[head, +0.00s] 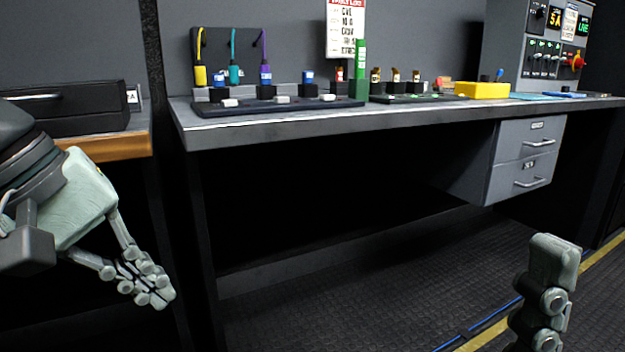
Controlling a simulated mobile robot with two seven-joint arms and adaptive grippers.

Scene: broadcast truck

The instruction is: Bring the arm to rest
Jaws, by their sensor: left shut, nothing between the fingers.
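My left gripper (152,284) hangs in front of the left bench, below its wooden edge. Its pale fingers are closed together with nothing between them, pointing down and to the right. It is apart from the grey workbench to its right. Part of my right gripper (548,292) rises from the bottom edge at the right, over the floor. Only a jointed grey piece of it shows, so I cannot see how its fingers stand.
The grey workbench (420,116) carries a cable rack (275,105), a green block (359,70), a yellow tray (482,90) and a control panel (555,47). Drawers (525,160) hang below. A black case (65,108) stands on the left bench. The floor ahead is clear.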

